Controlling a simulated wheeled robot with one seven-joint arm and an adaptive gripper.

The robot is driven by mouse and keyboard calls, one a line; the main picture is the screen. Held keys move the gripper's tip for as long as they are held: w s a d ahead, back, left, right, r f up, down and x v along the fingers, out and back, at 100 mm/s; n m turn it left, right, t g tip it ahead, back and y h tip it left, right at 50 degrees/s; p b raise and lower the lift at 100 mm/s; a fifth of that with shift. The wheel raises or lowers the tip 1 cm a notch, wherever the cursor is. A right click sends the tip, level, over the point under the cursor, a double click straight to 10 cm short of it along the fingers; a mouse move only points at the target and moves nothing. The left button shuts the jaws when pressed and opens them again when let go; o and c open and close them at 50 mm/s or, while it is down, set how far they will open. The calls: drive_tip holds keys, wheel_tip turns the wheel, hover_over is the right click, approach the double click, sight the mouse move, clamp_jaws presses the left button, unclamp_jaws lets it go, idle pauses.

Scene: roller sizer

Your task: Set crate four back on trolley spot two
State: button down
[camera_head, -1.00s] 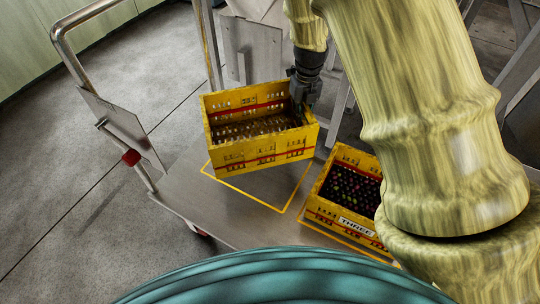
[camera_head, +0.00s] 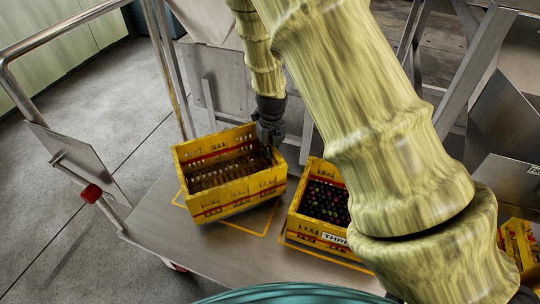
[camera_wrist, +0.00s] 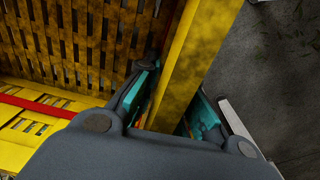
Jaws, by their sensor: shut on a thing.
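A yellow crate (camera_head: 235,196) with a red band hangs at the left, over a yellow outlined spot (camera_head: 250,226) on the trolley (camera_head: 165,222). No number shows on it. Its slatted inside looks empty. My gripper (camera_head: 269,142) is shut on the crate's right wall; in the wrist view my gripper (camera_wrist: 175,115) has its teal pads on both sides of the wall's yellow rim (camera_wrist: 190,70). The crate looks slightly tilted and covers much of the outline. I cannot tell whether its bottom touches the deck.
A crate marked THREE (camera_head: 325,238), filled with dark round items, stands close to the right on its own outlined spot. The trolley's metal handle (camera_head: 60,45) rises at the left. Another yellow crate (camera_head: 520,243) shows at the far right.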

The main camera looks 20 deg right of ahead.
drive_tip(key=shift+f, duration=0.15)
drive_tip(key=c, duration=1.5)
unclamp_jaws()
wheel_tip(320, 180, up, 12)
drive_tip(key=p, duration=0.4)
drive_tip(key=shift+d, duration=0.15)
